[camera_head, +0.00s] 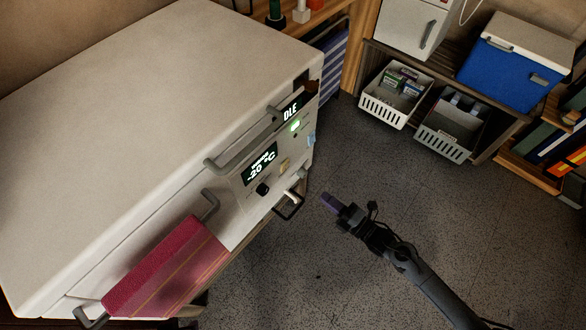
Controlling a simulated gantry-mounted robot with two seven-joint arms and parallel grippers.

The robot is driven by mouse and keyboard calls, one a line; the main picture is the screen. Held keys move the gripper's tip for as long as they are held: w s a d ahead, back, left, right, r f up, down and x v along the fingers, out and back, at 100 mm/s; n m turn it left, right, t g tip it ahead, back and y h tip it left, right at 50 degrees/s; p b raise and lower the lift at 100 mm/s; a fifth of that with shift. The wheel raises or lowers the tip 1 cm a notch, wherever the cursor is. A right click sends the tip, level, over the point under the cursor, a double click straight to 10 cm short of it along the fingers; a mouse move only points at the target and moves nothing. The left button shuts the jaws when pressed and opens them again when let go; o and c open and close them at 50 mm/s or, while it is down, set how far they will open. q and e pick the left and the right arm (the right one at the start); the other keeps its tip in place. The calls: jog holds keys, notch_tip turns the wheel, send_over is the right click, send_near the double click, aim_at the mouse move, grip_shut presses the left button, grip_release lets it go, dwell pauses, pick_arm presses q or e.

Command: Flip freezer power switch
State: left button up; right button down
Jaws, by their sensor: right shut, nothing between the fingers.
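A large white freezer (160,120) fills the left of the head view. Its front panel carries a lit display (260,163) reading about -20 °C, a dark round knob (262,190), a small beige part (284,166) and a glowing green light (295,126). I cannot tell which of these small parts is the power switch. My right gripper (329,203) is shut and empty. It appears over the floor just right of the panel, apart from it and pointing toward it. My left gripper is not in view.
Handles (240,142) stick out from the freezer front, and a red striped towel (165,268) hangs there. Speckled floor (300,265) is open to the right.

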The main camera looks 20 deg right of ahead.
jog(key=d, duration=0.1)
jog(key=b, duration=0.5)
send_near(287, 164)
jog(key=x, duration=0.5)
jog(key=shift+a+f, duration=0.1)
jog(key=shift+b+x, duration=0.45)
jog(key=shift+x, duration=0.4)
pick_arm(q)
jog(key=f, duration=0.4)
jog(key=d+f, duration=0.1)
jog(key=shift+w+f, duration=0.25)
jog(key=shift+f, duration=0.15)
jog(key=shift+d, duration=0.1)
